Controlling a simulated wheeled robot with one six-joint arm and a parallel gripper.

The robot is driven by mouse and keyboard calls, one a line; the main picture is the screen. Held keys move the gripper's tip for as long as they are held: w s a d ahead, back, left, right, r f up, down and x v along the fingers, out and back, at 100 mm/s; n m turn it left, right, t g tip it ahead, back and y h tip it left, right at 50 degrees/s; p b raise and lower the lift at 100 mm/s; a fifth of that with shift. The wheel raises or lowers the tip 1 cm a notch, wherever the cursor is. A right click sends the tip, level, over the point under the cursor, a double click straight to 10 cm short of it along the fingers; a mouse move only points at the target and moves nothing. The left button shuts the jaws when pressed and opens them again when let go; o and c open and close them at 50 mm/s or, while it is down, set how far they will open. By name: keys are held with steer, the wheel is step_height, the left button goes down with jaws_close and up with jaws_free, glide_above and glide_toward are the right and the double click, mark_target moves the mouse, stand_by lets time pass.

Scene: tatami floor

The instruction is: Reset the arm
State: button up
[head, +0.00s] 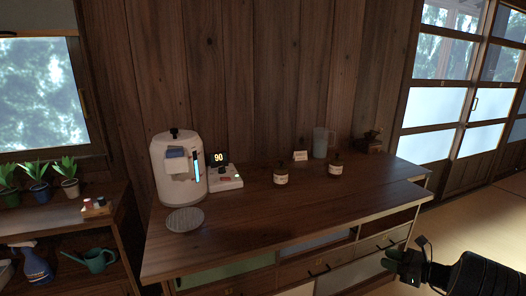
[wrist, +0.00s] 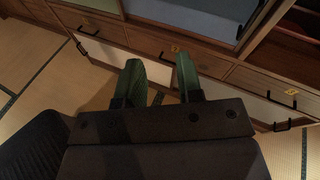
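My gripper (head: 405,262) is at the lower right of the head view, in front of the wooden cabinet's drawers and below its top. In the wrist view my gripper (wrist: 160,80) shows two green fingers standing apart with nothing between them, so it is open and empty. Beyond the fingertips are the drawer fronts (wrist: 218,66) of the cabinet. I cannot tell the exact gap between the fingertips and the drawers. Part of my dark arm shows at the right edge of the head view.
The cabinet top (head: 250,222) holds a white dispenser (head: 172,180), a round grey mat (head: 185,219), two brown jars, a clear pitcher (head: 320,143) and a small card. A plant shelf (head: 75,222) stands at left. Tatami floor (head: 470,225) is clear at right.

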steer(key=s+a+r+n+g+h+p, duration=0.1)
steer(key=s+a+r+n+g+p, duration=0.35)
steer(key=a+r, duration=0.45)
steer(key=s+a+r+n+g+h+p, duration=0.1)
steer(key=s+a+r+n+g+p, duration=0.25)
steer(key=a+r+n+p, duration=0.35)
steer(key=s+a+r+n+h+p, duration=0.4)
steer(key=s+r+n+p, duration=0.1)
steer(key=s+r+n, duration=0.1)
steer(key=s+a+r+n+h+p, duration=0.4)
steer(key=s+r+n+p, duration=0.1)
steer(key=s+r+n, duration=0.2)
steer(key=shift+s+a+r+h, duration=0.35)
steer(key=shift+s+r, duration=0.45)
steer(key=shift+r, duration=0.35)
steer(key=shift+n, duration=0.25)
